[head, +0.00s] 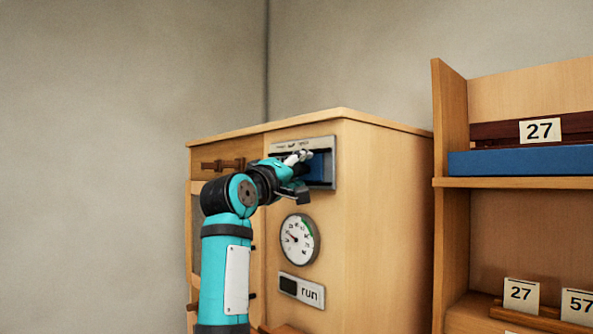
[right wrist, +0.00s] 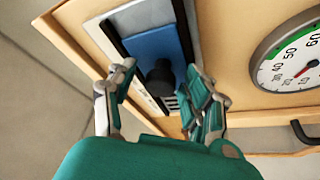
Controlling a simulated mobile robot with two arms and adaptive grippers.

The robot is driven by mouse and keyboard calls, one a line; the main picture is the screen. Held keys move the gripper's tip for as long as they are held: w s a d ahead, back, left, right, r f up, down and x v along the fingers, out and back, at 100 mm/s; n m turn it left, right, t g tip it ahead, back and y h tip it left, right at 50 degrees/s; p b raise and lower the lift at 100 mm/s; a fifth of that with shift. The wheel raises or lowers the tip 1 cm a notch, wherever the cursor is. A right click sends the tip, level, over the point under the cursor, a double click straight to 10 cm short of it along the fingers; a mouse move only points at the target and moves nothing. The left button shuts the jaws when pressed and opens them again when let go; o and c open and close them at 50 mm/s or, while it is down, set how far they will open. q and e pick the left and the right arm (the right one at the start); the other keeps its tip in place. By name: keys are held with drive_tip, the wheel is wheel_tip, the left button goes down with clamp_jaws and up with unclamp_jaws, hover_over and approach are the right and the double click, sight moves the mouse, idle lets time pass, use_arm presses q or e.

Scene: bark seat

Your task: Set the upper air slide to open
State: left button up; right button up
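The upper air slide (head: 320,170) is a framed panel high on the front of the wooden cabinet. Its blue plate shows at the right of the frame in the head view; my right gripper (head: 299,172) hides the left part. In the right wrist view the blue plate (right wrist: 153,45) carries a black knob (right wrist: 160,78), and a strip of pale slats (right wrist: 171,102) shows below it. My right gripper (right wrist: 160,84) is open, with its fingers on either side of the knob and apparent gaps on both sides. My left gripper is out of view.
Below the slide are a round dial (head: 300,240) and a "run" sign (head: 301,291). The wooden cabinet (head: 375,220) has a projecting top edge. A shelf unit (head: 450,210) with number cards stands at the right. Bare wall lies to the left.

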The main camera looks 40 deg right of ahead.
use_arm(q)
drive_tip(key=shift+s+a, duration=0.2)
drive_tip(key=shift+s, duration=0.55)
use_arm(e)
drive_tip(key=v, duration=0.7)
drive_tip(key=shift+a, duration=0.2)
drive_tip(key=shift+s, duration=0.1)
